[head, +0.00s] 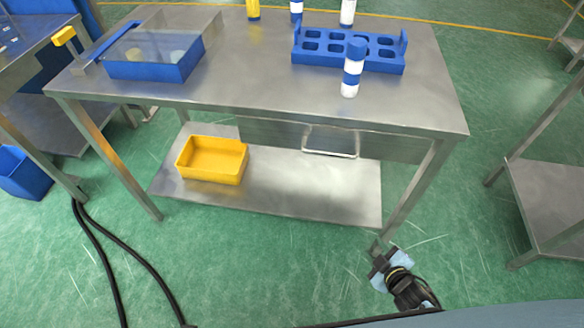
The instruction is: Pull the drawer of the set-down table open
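The metal set-down table (240,92) stands ahead of me. Its drawer (270,131) is a grey front panel below the tabletop, right of the middle. The panel sits under the front edge and looks closed. A pale bow handle (330,154) hangs on the drawer front. My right gripper (378,250) is low in front of the table's right front leg, below and to the right of the handle and apart from it. It holds nothing that I can see; its finger gap is too small to read. My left gripper is not in view.
On the tabletop are a blue rack (309,59), a blue-and-white can (350,82) at its front and a blue box (150,72). A yellow bin (212,160) stands on the lower shelf (290,195). Black cables (105,250) lie left; green floor in front is clear.

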